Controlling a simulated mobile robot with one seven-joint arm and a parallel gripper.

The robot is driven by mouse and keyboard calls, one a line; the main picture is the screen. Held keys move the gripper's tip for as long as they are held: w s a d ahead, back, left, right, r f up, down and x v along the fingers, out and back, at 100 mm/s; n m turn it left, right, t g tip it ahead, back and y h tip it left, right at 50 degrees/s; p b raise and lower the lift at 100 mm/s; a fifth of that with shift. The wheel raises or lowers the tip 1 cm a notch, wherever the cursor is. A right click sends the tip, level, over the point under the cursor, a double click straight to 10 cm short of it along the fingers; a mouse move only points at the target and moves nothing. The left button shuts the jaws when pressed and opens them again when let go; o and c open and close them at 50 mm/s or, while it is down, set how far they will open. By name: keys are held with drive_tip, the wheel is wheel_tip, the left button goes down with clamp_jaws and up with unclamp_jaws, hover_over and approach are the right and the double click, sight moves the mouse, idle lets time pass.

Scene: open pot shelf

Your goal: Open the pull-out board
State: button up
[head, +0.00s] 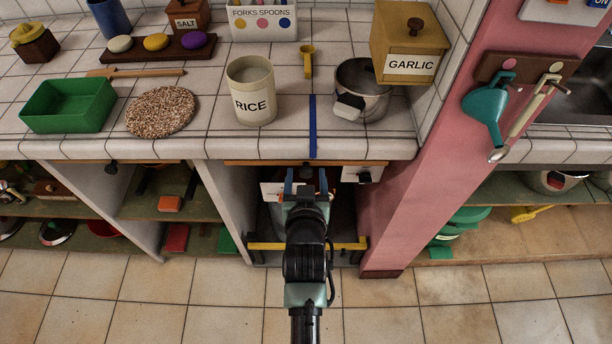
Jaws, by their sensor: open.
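A thin wooden edge (240,163), which looks like the pull-out board, runs just under the tiled counter front above the middle bay. It appears flush with the counter. My gripper (306,180) points into this bay, with its two blue fingers apart and nothing visible between them. The fingertips appear just below the wooden edge; I cannot tell whether they touch anything. A white piece with a dark knob (365,178) shows under the edge at the right. My arm hides the middle of the bay.
A yellow bar (347,243) crosses low in the bay. A pink pillar (405,190) stands to the right, a white divider (226,200) to the left. A rice jar (250,90) and a metal pot (362,85) stand on the counter. The tiled floor (180,300) is clear.

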clamp_jaws()
idle(0.4)
idle(1.1)
